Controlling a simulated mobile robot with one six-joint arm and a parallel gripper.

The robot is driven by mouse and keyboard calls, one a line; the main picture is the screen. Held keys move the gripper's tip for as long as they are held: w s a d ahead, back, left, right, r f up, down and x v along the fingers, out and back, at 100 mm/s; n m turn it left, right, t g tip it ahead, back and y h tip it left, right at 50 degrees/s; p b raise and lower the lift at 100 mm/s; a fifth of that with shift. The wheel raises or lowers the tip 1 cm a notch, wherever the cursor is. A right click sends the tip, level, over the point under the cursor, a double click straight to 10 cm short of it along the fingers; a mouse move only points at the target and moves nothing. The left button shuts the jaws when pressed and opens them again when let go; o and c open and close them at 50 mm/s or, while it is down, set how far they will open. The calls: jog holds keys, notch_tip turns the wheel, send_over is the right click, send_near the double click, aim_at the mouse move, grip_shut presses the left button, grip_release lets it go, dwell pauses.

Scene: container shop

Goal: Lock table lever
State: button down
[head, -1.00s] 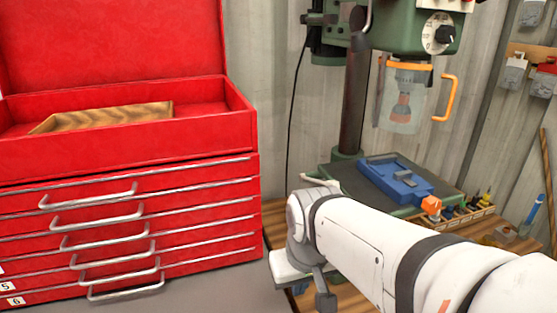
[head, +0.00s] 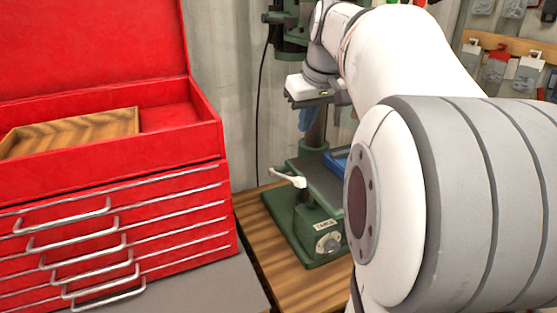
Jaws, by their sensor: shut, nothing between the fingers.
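The table lever (head: 288,178) is a small white handle at the left side of the green drill press table (head: 322,182). It slants slightly, its left end higher than its right, and nothing touches it. My gripper (head: 307,119) is above the lever, in front of the drill press column, pointing down. It is shut and empty, with clear space between it and the lever. Its fingers are small and hard to make out. My arm hides the right part of the table and most of the drill head.
A red tool chest (head: 110,220) with a wooden tray (head: 75,130) on top stands at the left. The drill press base (head: 318,235) rests on a wooden bench (head: 300,285). A blue vise (head: 336,160) is partly hidden. Switches hang on the wall at the upper right.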

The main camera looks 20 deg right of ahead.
jog(key=shift+f, duration=0.1)
send_over(296, 178)
jog(key=f, duration=0.6)
jog(key=f+p, duration=0.1)
jog(key=f, duration=0.2)
jog(key=shift+w+d+f, duration=0.1)
jog(key=shift+w+f, duration=0.2)
jog(key=shift+f, duration=0.05)
jog(key=shift+s+f, duration=0.3)
jog(key=shift+f, duration=0.2)
jog(key=shift+s+f, duration=0.3)
jog(key=shift+f, duration=0.2)
jog(key=shift+s+f, duration=0.2)
jog(key=shift+f, duration=0.4)
